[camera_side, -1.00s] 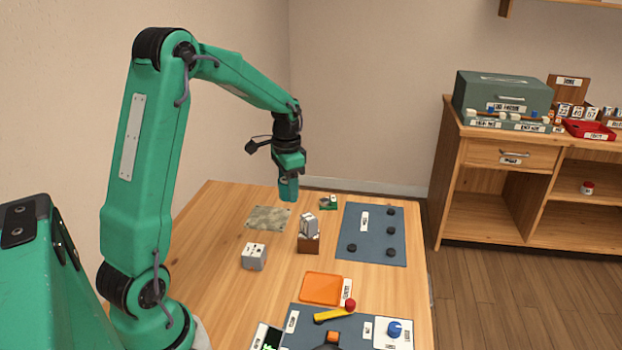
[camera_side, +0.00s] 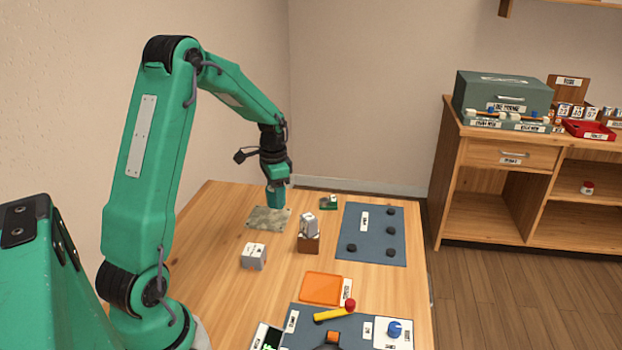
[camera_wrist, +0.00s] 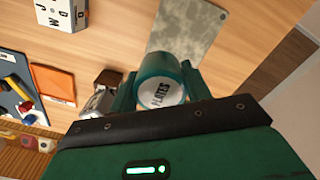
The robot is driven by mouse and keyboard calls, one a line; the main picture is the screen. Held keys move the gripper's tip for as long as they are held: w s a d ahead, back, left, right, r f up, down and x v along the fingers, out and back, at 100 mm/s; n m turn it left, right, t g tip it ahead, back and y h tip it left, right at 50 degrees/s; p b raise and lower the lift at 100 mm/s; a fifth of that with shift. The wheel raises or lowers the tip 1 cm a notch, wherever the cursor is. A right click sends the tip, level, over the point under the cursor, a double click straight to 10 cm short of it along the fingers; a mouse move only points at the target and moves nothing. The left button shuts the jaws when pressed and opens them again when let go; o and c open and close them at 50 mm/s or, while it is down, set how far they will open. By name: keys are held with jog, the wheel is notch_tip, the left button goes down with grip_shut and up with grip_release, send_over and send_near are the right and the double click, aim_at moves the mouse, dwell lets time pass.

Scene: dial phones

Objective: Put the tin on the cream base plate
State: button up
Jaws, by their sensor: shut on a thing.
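The tin (camera_wrist: 161,80) is a teal cylinder with a pale, lettered end, held between the two fingers of my gripper (camera_wrist: 160,88) in the wrist view. In the side view my gripper (camera_side: 275,180) points down and the tin (camera_side: 275,198) hangs below it, upright or nearly so. The cream base plate (camera_side: 265,220) is a flat, mottled beige sheet on the table. The tin's lower end overlaps the plate's far right edge in the side view; I cannot tell whether they touch. In the wrist view the plate (camera_wrist: 190,32) lies beyond the tin and looks bare.
A small brown block (camera_side: 308,244) with a grey object (camera_side: 309,225) on it stands right of the plate. A grey lettered cube (camera_side: 253,256) is in front. A blue mat (camera_side: 372,235) with black discs and an orange pad (camera_side: 322,288) lie to the right and front.

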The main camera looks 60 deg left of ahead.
send_over(268, 217)
notch_tip(268, 217, down, 3)
jog(key=shift+a+r, duration=0.1)
jog(key=shift+r, duration=0.05)
jog(key=shift+f, duration=2)
jog(key=shift+f, duration=0.2)
jog(key=o, duration=1)
jog(key=shift+o, duration=0.2)
jog(key=shift+r, duration=0.15)
notch_tip(268, 217, up, 12)
